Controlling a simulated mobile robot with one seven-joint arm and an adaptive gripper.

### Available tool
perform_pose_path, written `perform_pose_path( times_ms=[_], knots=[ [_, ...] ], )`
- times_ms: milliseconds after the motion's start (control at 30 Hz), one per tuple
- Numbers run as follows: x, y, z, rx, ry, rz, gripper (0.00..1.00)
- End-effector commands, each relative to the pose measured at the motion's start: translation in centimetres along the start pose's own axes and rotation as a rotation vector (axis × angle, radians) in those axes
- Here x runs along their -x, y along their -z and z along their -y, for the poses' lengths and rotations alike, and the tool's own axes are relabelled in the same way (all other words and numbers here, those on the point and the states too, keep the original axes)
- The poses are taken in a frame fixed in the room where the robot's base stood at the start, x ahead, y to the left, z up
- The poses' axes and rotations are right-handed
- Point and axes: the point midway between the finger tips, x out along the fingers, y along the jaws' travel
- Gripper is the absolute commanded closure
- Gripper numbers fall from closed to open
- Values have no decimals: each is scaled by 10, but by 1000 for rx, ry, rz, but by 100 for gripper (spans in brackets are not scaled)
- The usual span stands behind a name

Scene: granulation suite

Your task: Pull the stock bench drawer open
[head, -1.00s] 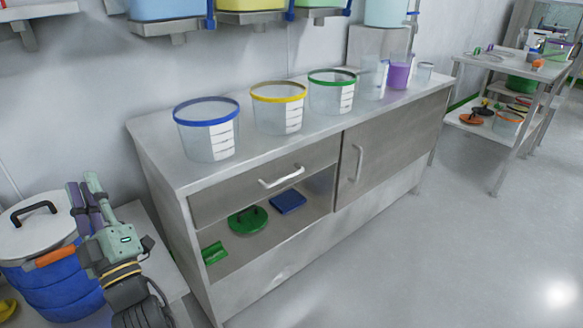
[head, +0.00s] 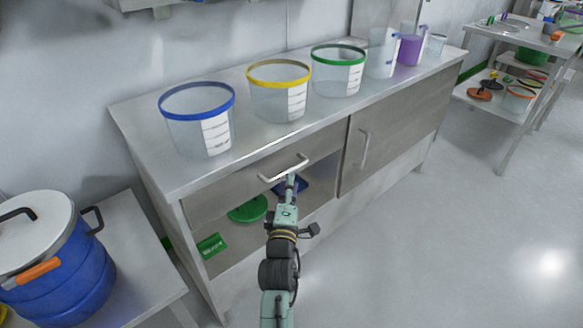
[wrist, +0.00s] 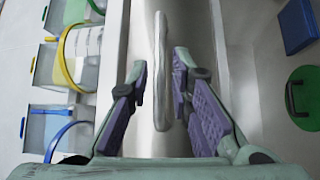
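The stock bench drawer (head: 240,186) is the grey front under the left part of the bench top, and it looks shut. Its pale bar handle (head: 284,168) shows in the head view and runs upright in the wrist view (wrist: 160,75). My gripper (head: 291,178) is at the handle in the head view. In the wrist view my gripper (wrist: 161,85) is open, with a purple-padded finger on each side of the handle. The right finger is nearer to the bar; a gap shows on the left. I cannot tell whether the right pad touches.
Buckets with blue (head: 198,120), yellow (head: 280,92) and green (head: 338,70) rims stand on the bench top. The open shelf below holds a green lid (head: 248,209) and a blue item. A blue drum (head: 62,275) stands at left. The floor at right is clear.

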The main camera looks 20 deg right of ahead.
Motion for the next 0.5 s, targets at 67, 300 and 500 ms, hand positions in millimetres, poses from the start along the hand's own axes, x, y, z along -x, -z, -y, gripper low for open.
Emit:
perform_pose_path(
  times_ms=[67, 300, 500],
  knots=[
    [-17, 0, -3, 0, -2, 0, 80],
    [-47, 1, -1, -1, -1, -1, 80],
    [-54, 1, 0, -1, 0, -1, 80]
  ],
)
